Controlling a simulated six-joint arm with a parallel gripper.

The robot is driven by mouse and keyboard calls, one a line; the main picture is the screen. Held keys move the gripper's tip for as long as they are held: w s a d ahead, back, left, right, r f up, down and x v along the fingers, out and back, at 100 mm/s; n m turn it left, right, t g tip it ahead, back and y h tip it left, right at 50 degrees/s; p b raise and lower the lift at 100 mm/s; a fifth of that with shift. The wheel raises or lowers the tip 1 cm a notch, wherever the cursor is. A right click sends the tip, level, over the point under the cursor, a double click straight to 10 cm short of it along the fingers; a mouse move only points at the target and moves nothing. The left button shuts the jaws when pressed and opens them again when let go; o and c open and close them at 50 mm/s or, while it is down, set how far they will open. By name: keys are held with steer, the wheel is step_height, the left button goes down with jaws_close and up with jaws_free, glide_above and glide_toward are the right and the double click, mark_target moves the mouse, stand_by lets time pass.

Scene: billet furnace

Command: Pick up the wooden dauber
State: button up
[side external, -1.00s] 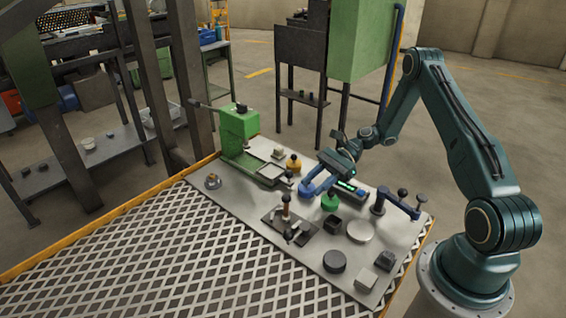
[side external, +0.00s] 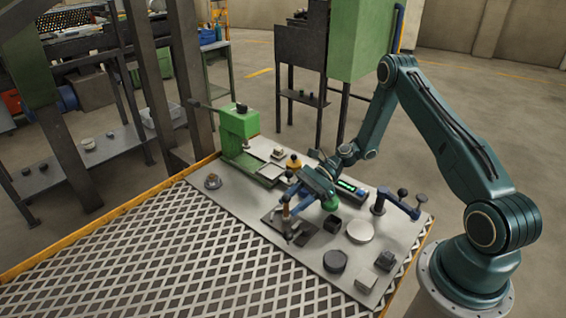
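The wooden dauber (side external: 286,212) is a small brown upright stick on a dark square plate (side external: 272,222), left of the middle of the work plate. My gripper (side external: 293,202) is low at the dauber, with its blue fingers reaching down beside or around it. The gripper covers the dauber's upper part. I cannot tell whether the fingers touch it or have closed on it.
A green press (side external: 238,130) stands at the back left of the grey work plate (side external: 225,205). Around my gripper are a yellow-orange knob (side external: 293,162), a black block (side external: 332,225), a pale disc (side external: 360,231) and a dark disc (side external: 335,261). The front-left grating (side external: 150,250) is clear.

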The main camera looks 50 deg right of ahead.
steer(key=shift+x, duration=2.2)
jaws_close()
